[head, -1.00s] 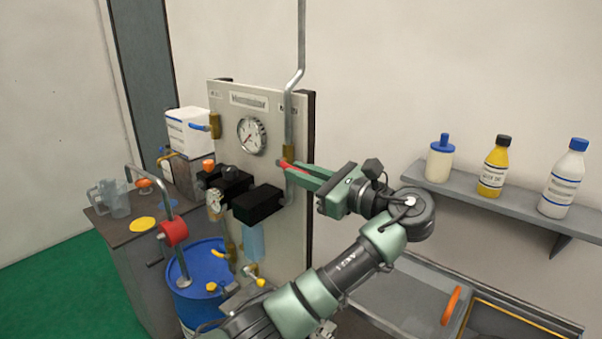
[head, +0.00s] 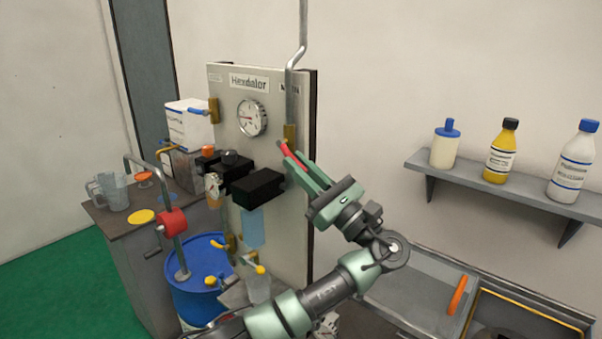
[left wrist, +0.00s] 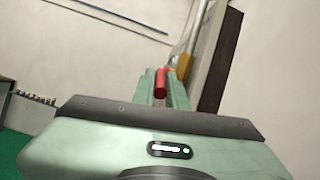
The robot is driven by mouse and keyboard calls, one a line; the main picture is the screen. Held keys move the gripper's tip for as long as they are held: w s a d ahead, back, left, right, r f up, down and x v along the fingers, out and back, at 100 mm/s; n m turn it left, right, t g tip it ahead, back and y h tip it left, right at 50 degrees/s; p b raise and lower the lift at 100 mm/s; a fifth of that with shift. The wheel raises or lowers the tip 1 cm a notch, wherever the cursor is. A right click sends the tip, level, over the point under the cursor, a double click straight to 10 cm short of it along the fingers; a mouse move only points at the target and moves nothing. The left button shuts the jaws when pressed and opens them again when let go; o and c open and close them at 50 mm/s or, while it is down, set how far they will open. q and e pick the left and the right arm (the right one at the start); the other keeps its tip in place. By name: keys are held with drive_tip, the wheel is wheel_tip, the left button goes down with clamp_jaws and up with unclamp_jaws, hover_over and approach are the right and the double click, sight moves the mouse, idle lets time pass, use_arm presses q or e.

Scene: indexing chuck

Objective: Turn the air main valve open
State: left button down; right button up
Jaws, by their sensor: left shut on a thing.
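The air main valve is a brass body (head: 290,132) on the grey vertical pipe at the right edge of the panel, with a red lever handle (head: 291,154). The handle slants down and to the right from the valve. My left gripper (head: 298,162) is shut on the red handle, its green fingers along both sides of it. In the left wrist view the red handle (left wrist: 160,82) shows between the two fingers, with part of the brass body (left wrist: 184,66) behind. The fingers hide part of the handle. My right gripper is not in view.
The panel (head: 282,88) bears a round gauge (head: 251,118), black boxes (head: 257,188) and other small valves, left of my gripper. A blue drum (head: 200,290) stands below. A shelf (head: 480,190) with bottles is on the right wall. Free room lies between panel and shelf.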

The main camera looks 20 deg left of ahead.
use_arm(q)
drive_tip(key=shift+a+f+t+y+b, duration=0.2)
drive_tip(key=shift+f+t+y+b, duration=0.1)
drive_tip(key=shift+y+b, duration=0.45)
drive_tip(key=c, duration=1.4)
unclamp_jaws()
drive_tip(key=shift+c, duration=0.2)
drive_tip(key=shift+d+f, duration=0.2)
drive_tip(key=shift+f, duration=0.1)
drive_tip(key=b+v, duration=0.4)
drive_tip(key=v, duration=0.3)
drive_tip(key=shift+d, duration=0.2)
